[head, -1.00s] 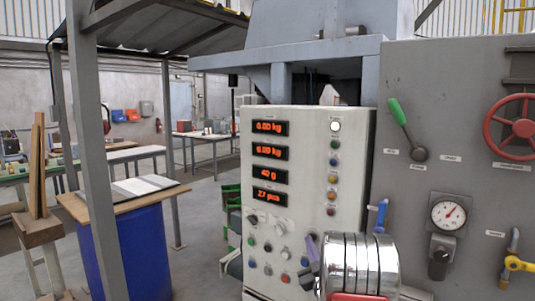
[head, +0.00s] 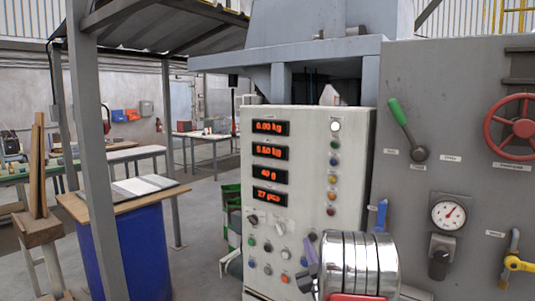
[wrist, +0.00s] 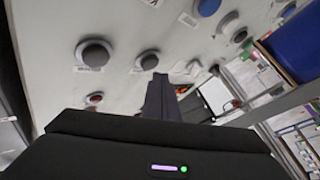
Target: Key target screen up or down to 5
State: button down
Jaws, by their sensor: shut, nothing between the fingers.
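The control panel (head: 320,200) is off-white and has a column of red-lit screens. The top screen (head: 271,128) seems to read 6.00 kg. The second screen (head: 271,153) shows a kg value that looks like 5.50, its digits blurred. The lower screens read 40 g (head: 270,172) and 27 pcs (head: 270,196). Round buttons and knobs fill the panel's lower part. My gripper (head: 312,240) is at the lower right of these, partly hidden by my arm. In the wrist view its shut, empty fingers (wrist: 157,82) point at a dark round button (wrist: 149,60); contact cannot be told.
A grey cabinet to the right carries a green-handled lever (head: 399,112), a red handwheel (head: 515,127) and a gauge (head: 448,213). A steel post (head: 90,150) and a blue drum (head: 145,245) stand left.

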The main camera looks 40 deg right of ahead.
jog(key=s+a, duration=0.1)
jog(key=a, duration=0.4)
jog(key=shift+s+a, duration=0.35)
jog(key=shift+a, duration=0.05)
dwell(0.3)
jog(key=shift+r, duration=0.1)
dwell(1.9)
notch_tip(320, 180, up, 6)
jog(key=a+n+y, duration=0.1)
jog(key=a+n, duration=0.1)
jog(key=f+n+g, duration=0.1)
jog(key=f, duration=0.1)
jog(key=f+n+g+y, duration=0.1)
jog(key=s+f+g+y, duration=0.1)
jog(key=f, duration=0.1)
jog(key=shift+a+f+n, duration=0.3)
jog(key=shift+f+n, duration=0.05)
jog(key=shift+n, duration=0.05)
jog(key=shift+d, duration=0.1)
